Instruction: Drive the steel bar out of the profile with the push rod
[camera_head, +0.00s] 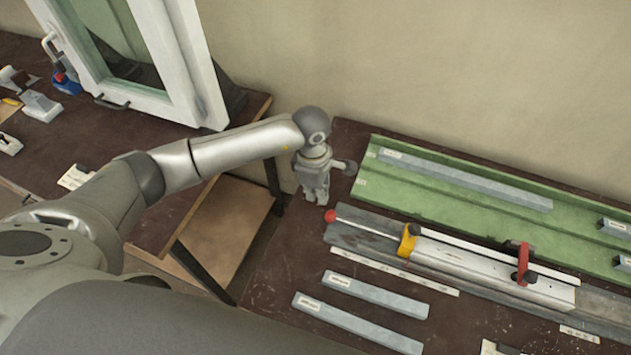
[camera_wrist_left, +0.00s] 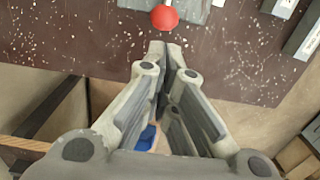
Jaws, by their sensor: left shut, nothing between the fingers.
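A white profile (camera_head: 480,266) lies on the grey clamp bed on the bench. A yellow clamp piece (camera_head: 407,240) sits at its left end and a red clamp (camera_head: 523,265) grips across it further right. A round red knob (camera_head: 330,216), apparently the push rod's end, sits at the bed's left end. It also shows in the left wrist view (camera_wrist_left: 165,17). My left gripper (camera_head: 318,200) points down just left of the knob, apart from it. Its fingers (camera_wrist_left: 170,50) are shut and empty, tips facing the knob. Any bar inside the profile is hidden. My right gripper is out of view.
A green tray (camera_head: 368,187) behind the bed holds steel bars (camera_head: 465,180). Two more steel bars (camera_head: 375,295) lie in front, beside a white strip (camera_head: 395,271). A window frame (camera_head: 190,60) stands on the left table, across a gap.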

